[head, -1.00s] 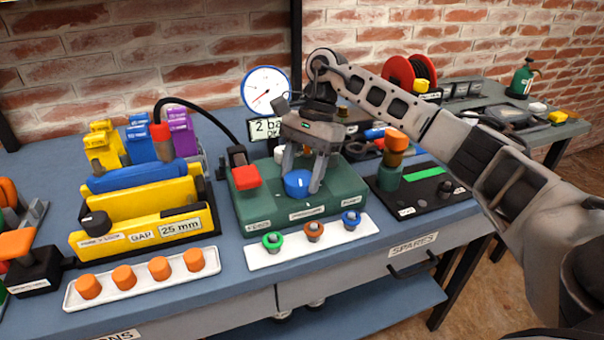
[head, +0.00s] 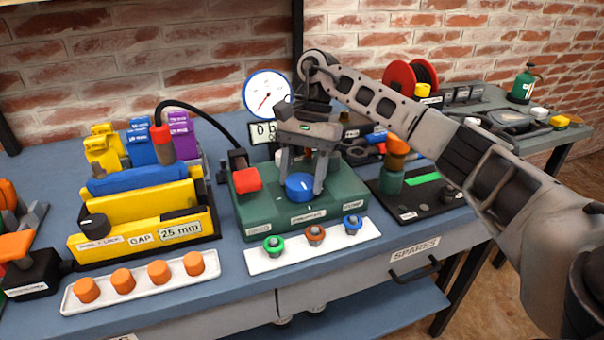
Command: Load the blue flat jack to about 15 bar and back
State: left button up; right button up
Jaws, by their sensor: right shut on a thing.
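The blue flat jack (head: 140,180) lies in the slot of a yellow frame (head: 140,208) labelled GAP 25 mm. A black hose (head: 205,108) runs from the red fitting (head: 161,137) behind the jack toward a green pump box (head: 330,195). My right gripper (head: 303,184) points down over this box and is shut on the blue knob (head: 299,187) on it. A round white gauge (head: 266,92) stands behind, its needle at the lower left. The display (head: 263,131) below it is partly hidden by the gripper; a 0 shows first. My left gripper is out of view.
A white tray (head: 75,304) with several orange caps and a white strip (head: 262,264) with green, orange and blue knobs lie in front. Orange and green parts and a red reel (head: 398,76) stand right.

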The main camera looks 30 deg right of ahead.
jog(key=o, duration=1)
jog(key=shift+c, duration=0.2)
jog(key=shift+r, duration=0.1)
pick_arm(q)
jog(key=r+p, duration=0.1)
jog(key=p, duration=0.1)
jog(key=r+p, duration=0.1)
jog(key=p, duration=0.2)
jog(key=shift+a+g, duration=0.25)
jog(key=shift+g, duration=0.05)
pick_arm(e)
jog(key=v, duration=1.6)
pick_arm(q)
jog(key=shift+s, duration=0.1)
pick_arm(e)
jog(key=shift+a, duration=0.1)
